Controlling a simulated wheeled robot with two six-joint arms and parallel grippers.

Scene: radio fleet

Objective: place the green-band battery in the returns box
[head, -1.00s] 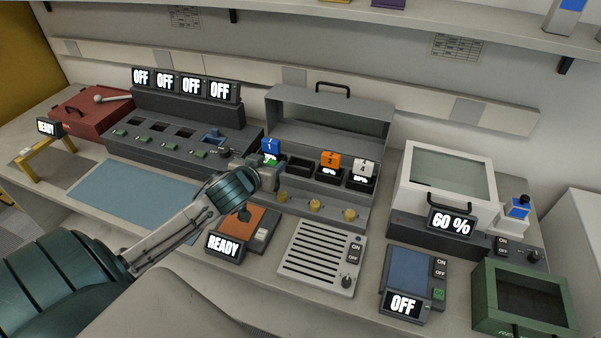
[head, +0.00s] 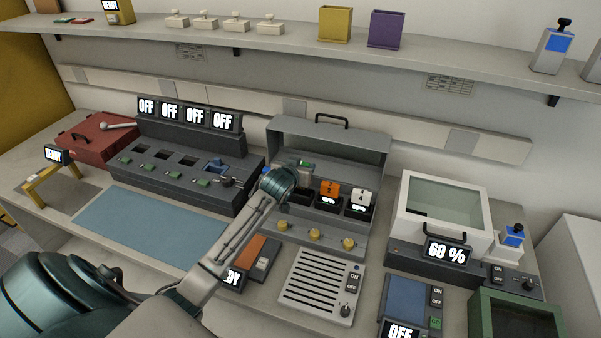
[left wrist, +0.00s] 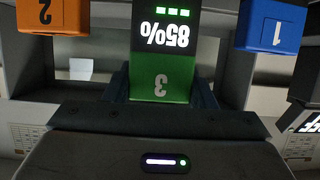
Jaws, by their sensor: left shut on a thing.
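The green-band battery (left wrist: 162,85), marked 3 and showing 85%, sits between the fingers of my left gripper in the left wrist view. My left gripper (head: 296,168) is shut on it, at the grey open-lidded charging case. In the head view only a small green part of the battery (head: 305,164) shows beside the gripper; the rest is hidden. The green returns box (head: 481,314) stands at the lower right, open-topped and cut off by the frame edge. My right gripper is not in view.
An orange battery (head: 328,190) and a white battery (head: 361,198) stand in the case; a blue battery (left wrist: 275,27) shows in the wrist view. A white glass-topped unit (head: 445,205) and a blue-topped scale-like device (head: 408,297) lie between the case and the returns box.

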